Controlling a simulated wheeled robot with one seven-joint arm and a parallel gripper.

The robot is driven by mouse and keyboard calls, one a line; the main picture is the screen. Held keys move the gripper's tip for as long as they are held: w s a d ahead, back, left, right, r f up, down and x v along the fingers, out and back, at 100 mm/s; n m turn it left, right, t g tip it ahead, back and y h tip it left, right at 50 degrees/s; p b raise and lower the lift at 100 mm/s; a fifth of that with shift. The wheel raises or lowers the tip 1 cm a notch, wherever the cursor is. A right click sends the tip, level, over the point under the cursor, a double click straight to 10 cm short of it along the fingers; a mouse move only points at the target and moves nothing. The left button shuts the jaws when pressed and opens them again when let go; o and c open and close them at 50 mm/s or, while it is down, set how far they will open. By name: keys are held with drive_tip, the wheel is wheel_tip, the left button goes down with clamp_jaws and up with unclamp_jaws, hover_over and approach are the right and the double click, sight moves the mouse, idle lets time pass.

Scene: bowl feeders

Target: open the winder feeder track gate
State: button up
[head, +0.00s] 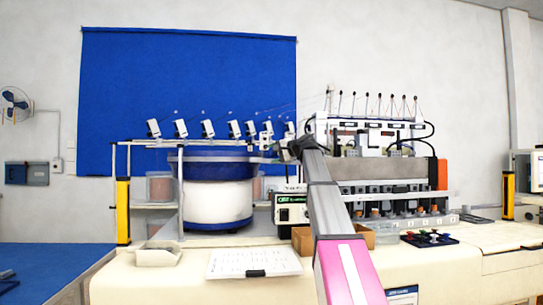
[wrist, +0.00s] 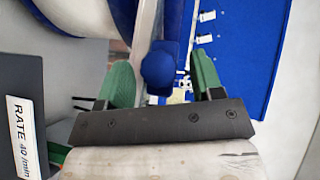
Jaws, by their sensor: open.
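The winder's bowl feeder, with a blue bowl (head: 215,168) on a white drum, stands left of centre in the head view. In the wrist view a rounded blue knob (wrist: 160,68), which looks like the gate's handle, sits by a pale upright track strip (wrist: 146,30). My gripper (wrist: 160,58) is open, with one green finger on each side of the knob. I cannot tell whether either finger touches it. In the head view my gripper (head: 290,150) is small and dark beside the bowl's right edge; its fingers and the gate cannot be made out there.
A dark box with a "RATE 40 /min" label (wrist: 20,135) is close on the left in the wrist view. The winding machine (head: 385,170) stands to the right of my arm. A clipboard (head: 254,262) and a grey tray (head: 158,254) lie on the front bench.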

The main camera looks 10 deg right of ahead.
drive_tip(key=shift+w+a+f, duration=0.15)
drive_tip(key=shift+w+a, duration=0.35)
drive_tip(key=c, duration=1.1)
drive_tip(key=s, duration=0.4)
drive_tip(key=shift+f, duration=0.1)
drive_tip(key=o, duration=1.1)
drive_tip(key=v, duration=1)
drive_tip(key=shift+s+d, duration=0.25)
drive_tip(key=shift+d, duration=0.05)
